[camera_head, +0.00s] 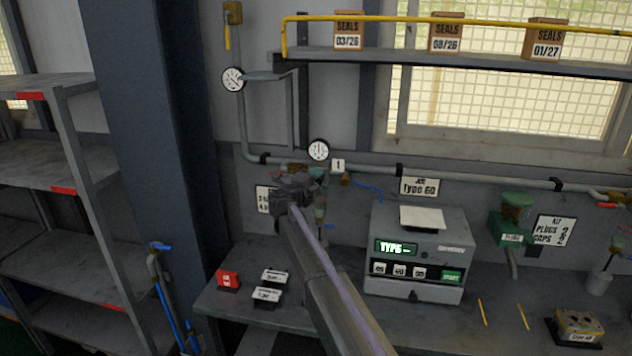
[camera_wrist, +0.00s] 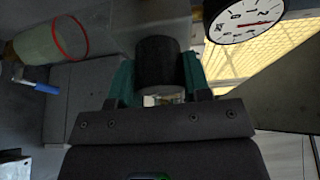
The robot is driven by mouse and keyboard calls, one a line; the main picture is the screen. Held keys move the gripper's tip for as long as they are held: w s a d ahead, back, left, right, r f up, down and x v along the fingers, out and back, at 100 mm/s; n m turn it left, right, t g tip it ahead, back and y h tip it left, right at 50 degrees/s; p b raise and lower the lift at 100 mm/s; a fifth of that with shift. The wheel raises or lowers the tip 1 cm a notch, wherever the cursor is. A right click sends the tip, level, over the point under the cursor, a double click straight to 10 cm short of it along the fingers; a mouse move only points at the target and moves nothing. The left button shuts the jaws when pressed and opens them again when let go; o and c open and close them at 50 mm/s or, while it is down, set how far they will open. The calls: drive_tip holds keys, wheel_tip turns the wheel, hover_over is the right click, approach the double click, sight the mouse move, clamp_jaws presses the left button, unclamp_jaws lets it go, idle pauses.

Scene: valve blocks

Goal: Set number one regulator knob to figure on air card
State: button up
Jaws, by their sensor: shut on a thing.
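The number one regulator's black knob (camera_wrist: 158,65) sits between the teal fingers of my gripper (camera_wrist: 158,82) in the wrist view, and the fingers are shut on it. In the head view my gripper (camera_head: 297,182) is at the wall pipe, below a round white gauge (camera_head: 318,150) and left of a small plate marked 1 (camera_head: 338,165); it hides the knob there. The gauge also shows in the wrist view (camera_wrist: 245,17); its needle points roughly up in the head view, its figures too small to read. The air card (camera_head: 419,186) reads "AIR Type 60".
A grey tester (camera_head: 415,255) with a "TYPE" display stands on the bench (camera_head: 500,335). My gripper partly hides another wall card (camera_head: 264,199). A clear bowl with a red ring (camera_wrist: 55,40) and a blue lever (camera_wrist: 35,87) are left in the wrist view. A yellow-railed shelf (camera_head: 470,57) runs above.

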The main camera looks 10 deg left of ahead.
drive_tip(key=o, duration=0.9)
drive_tip(key=shift+o, duration=0.2)
drive_tip(key=v, duration=1.1)
drive_tip(key=shift+w, duration=0.1)
